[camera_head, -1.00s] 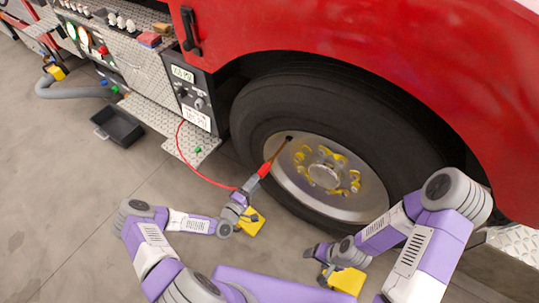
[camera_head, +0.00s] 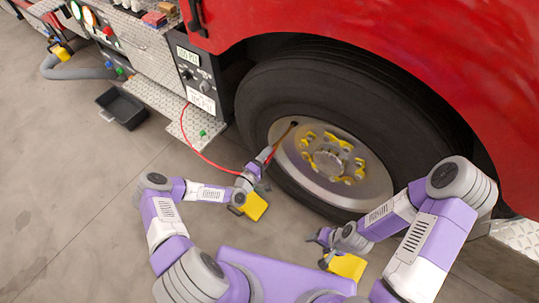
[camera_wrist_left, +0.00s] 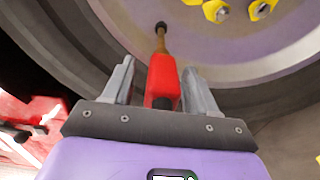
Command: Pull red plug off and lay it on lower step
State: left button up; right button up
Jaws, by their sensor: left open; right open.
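The red plug (camera_head: 265,153) is the end piece of a red hose (camera_head: 205,158). Its brass stem reaches the valve on the wheel (camera_head: 318,186). In the left wrist view the red plug (camera_wrist_left: 162,82) stands between the two grey fingers of my left gripper (camera_wrist_left: 158,68), which is open, with small gaps on both sides. In the head view my left gripper (camera_head: 262,163) covers part of the plug. My right gripper (camera_head: 316,238) is open and empty, low in front of the wheel. The lower step (camera_head: 180,122) is the bright tread plate under the panel, left of the wheel.
A small green piece (camera_head: 202,133) sits on the lower step. The gauge panel (camera_head: 197,80) stands above it, where the hose runs down. A black tray (camera_head: 122,108) lies on the floor at left. The red fender (camera_head: 350,35) overhangs the tyre (camera_head: 255,110).

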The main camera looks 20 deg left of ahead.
pick_arm(q)
jog(key=x, duration=0.1)
jog(key=b+x, duration=0.1)
jog(key=shift+w+f, duration=0.2)
jog(key=shift+w, duration=0.05)
jog(key=shift+w+d+r, duration=0.15)
jog(key=shift+w+r, duration=0.05)
jog(key=shift+r, duration=0.1)
jog(key=shift+w+r+b, duration=0.1)
jog(key=shift+b, duration=0.75)
dwell(0.5)
grip_shut()
dwell(0.3)
